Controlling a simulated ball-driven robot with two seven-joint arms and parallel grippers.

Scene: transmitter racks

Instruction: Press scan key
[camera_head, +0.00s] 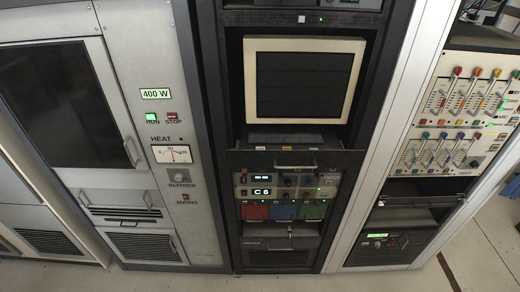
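The scan key cannot be told apart by label at this size. A rack unit with a lit "C6" display (262,191) sits in the middle rack below a black shelf, with small keys and knobs to the right of the display. Below it are a red module (255,212), a blue module (284,212) and a green module (314,211). Another black unit with a small green display (377,236) sits low in the right rack. Neither of my grippers can be made out in this view.
A cream-framed dark monitor (303,80) stands above the black pull-out shelf (285,160). The left cabinet has a 400 W sign (156,94) and a heat meter (171,154). A slider panel (465,95) fills the upper right rack. Floor (485,255) shows at lower right.

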